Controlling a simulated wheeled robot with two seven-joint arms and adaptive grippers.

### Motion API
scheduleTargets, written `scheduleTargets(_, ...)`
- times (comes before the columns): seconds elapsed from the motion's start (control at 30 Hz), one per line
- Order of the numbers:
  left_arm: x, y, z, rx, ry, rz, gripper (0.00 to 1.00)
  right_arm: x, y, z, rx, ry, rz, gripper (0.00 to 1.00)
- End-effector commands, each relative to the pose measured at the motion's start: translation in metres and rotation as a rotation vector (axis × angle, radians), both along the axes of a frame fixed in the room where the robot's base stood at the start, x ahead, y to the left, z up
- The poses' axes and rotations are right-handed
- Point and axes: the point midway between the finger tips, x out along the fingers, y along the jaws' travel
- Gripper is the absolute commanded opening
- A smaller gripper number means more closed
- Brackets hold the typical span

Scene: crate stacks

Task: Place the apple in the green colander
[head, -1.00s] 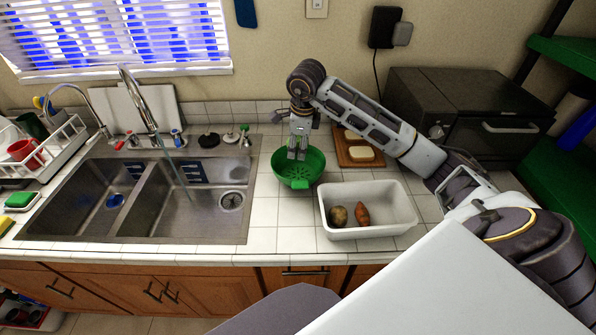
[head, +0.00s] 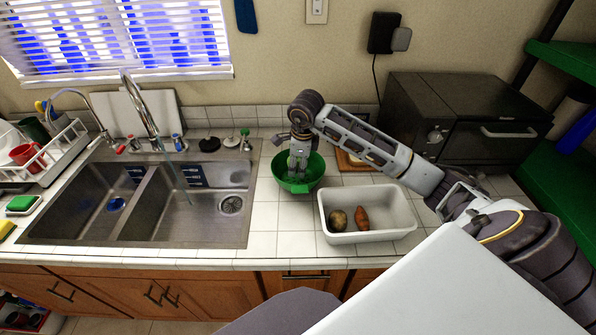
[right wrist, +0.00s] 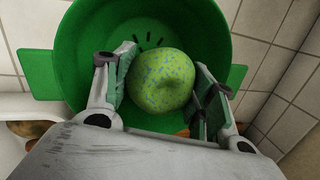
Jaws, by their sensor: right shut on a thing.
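The green colander (head: 316,168) stands on the tiled counter, right of the sink. My right gripper (head: 297,171) points down inside the colander in the head view. In the right wrist view, the apple (right wrist: 161,82), green with bluish speckles, sits between the two fingers of that gripper (right wrist: 161,92), which are shut on it. The colander (right wrist: 78,50) surrounds the apple there, and its slotted floor shows behind. I cannot tell whether the apple touches the floor. In the head view the apple is not clearly visible. My left gripper is not in view.
A white tub (head: 372,237) with a potato (head: 338,220) and a reddish root vegetable (head: 362,217) stands right of the colander. A wooden board (head: 345,163) lies behind my forearm. A dark toaster oven (head: 440,115) stands at the back right. The double sink (head: 190,205) is left.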

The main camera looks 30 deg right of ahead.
Motion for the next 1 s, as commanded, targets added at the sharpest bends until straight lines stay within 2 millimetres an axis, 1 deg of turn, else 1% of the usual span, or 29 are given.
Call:
scheduleTargets(0.13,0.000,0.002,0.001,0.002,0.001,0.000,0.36,-0.001,0.000,-0.008,0.001,0.002,0.000,0.28)
scheduleTargets(0.3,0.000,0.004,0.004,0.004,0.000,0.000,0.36,-0.001,0.001,-0.024,0.002,0.002,0.000,0.28)
scheduleTargets(0.43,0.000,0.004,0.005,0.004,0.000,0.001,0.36,0.000,0.000,-0.034,0.001,0.001,0.000,0.28)
scheduleTargets(0.93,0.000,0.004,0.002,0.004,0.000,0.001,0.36,0.000,0.000,-0.040,-0.001,-0.001,0.001,0.28)
scheduleTargets(0.97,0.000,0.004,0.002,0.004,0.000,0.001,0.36,0.000,0.000,-0.040,0.000,0.000,0.001,0.57)
scheduleTargets(1.0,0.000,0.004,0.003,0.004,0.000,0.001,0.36,0.000,0.000,-0.040,0.000,0.000,0.001,0.62)
